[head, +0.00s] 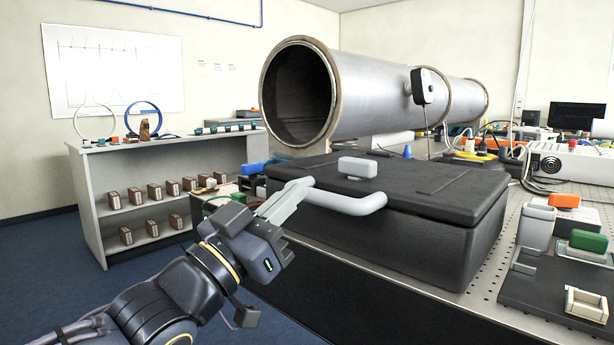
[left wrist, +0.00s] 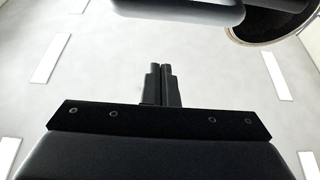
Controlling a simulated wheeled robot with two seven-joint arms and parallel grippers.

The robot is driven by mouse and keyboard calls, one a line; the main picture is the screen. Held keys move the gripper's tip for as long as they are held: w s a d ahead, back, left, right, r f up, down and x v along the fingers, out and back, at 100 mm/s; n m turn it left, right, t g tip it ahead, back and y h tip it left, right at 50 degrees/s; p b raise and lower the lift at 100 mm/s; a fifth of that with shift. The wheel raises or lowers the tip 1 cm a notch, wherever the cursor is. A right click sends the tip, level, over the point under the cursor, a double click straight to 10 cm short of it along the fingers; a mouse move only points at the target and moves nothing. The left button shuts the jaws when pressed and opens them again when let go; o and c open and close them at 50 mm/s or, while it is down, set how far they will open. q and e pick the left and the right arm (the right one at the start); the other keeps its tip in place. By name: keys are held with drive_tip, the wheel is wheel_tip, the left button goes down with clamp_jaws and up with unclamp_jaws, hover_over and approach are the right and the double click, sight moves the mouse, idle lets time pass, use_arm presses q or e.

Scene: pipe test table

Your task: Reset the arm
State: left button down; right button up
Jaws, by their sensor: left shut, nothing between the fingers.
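My left arm reaches in from the lower left in the head view. Its gripper (head: 298,188) is shut and empty, in front of the black case's left end in the picture. The closed fingers also show upright in the left wrist view (left wrist: 161,82), with nothing between them. The light grey handle (head: 350,205) of the black case (head: 400,240) appears right beside the fingertips; I cannot tell whether they touch. My right gripper is in neither view.
A large steel pipe (head: 375,95) lies above and behind the case; its open end also shows in the left wrist view (left wrist: 275,22). A grey shelf (head: 93,205) with small boxes stands left. The perforated bench (head: 490,285) holds fixtures at right. Blue floor is open at left.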

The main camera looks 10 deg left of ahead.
use_arm(q)
drive_tip(key=s+a+f+n+g+y, duration=0.25)
drive_tip(key=a+f+y, duration=0.3)
drive_tip(key=f, duration=0.35)
drive_tip(key=s+a+f+n+g+y, duration=0.1)
drive_tip(key=a+f+n+y, duration=0.4)
drive_tip(key=f, duration=0.5)
drive_tip(key=s+a+f+n+g+h, duration=0.1)
drive_tip(key=s+f+g, duration=0.8)
drive_tip(key=s+f, duration=0.7)
wheel_tip(320, 180, up, 29)
drive_tip(key=p, duration=3.1)
drive_tip(key=shift+w+d+f+g, duration=0.15)
drive_tip(key=shift+d+f+g, duration=0.1)
drive_tip(key=shift+g, duration=0.2)
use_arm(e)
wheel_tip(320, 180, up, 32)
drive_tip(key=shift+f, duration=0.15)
use_arm(q)
drive_tip(key=shift+h, duration=0.25)
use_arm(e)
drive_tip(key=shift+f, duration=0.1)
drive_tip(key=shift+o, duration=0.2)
